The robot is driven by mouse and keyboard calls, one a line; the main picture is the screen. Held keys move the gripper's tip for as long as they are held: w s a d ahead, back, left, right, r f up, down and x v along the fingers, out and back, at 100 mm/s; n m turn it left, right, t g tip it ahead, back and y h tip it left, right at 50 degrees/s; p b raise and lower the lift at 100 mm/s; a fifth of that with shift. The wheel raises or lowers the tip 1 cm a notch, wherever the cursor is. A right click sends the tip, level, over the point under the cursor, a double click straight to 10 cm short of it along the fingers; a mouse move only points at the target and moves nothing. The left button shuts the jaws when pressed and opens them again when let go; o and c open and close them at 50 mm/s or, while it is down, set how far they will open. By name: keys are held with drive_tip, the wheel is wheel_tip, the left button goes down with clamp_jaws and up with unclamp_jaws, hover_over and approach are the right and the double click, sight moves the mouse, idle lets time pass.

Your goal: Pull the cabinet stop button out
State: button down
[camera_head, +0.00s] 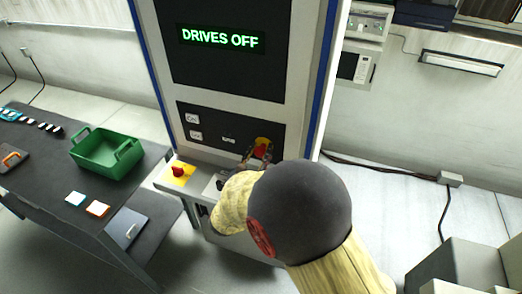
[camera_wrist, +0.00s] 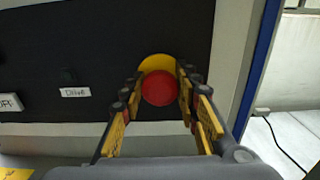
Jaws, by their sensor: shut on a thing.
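The cabinet stop button (camera_wrist: 159,88) is a red round knob on a yellow disc, set in the dark panel of the cabinet (camera_head: 232,71). The button also shows in the head view (camera_head: 261,150), partly hidden by my fingers. My gripper (camera_wrist: 159,76) reaches the panel with one finger on each side of the red knob and is shut on it. In the head view my gripper (camera_head: 257,156) is at the right end of the panel, with my arm in front. The display (camera_head: 220,38) reads "DRIVES OFF" in green.
A second red button on a yellow plate (camera_head: 179,172) sits on the ledge, left of my arm. White keys (camera_head: 192,118) and a small "Drive" label (camera_wrist: 75,92) are on the panel. A dark table with a green crate (camera_head: 127,150) stands left.

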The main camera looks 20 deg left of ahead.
drive_tip(key=shift+s+f, duration=0.1)
drive_tip(key=shift+s, duration=0.05)
drive_tip(key=c, duration=1.7)
unclamp_jaws()
drive_tip(key=shift+o, duration=1.1)
drive_tip(key=shift+s+a, duration=0.1)
drive_tip(key=shift+s, duration=0.05)
drive_tip(key=shift+o, duration=0.5)
drive_tip(key=s, duration=1.2)
drive_tip(key=shift+a, duration=0.45)
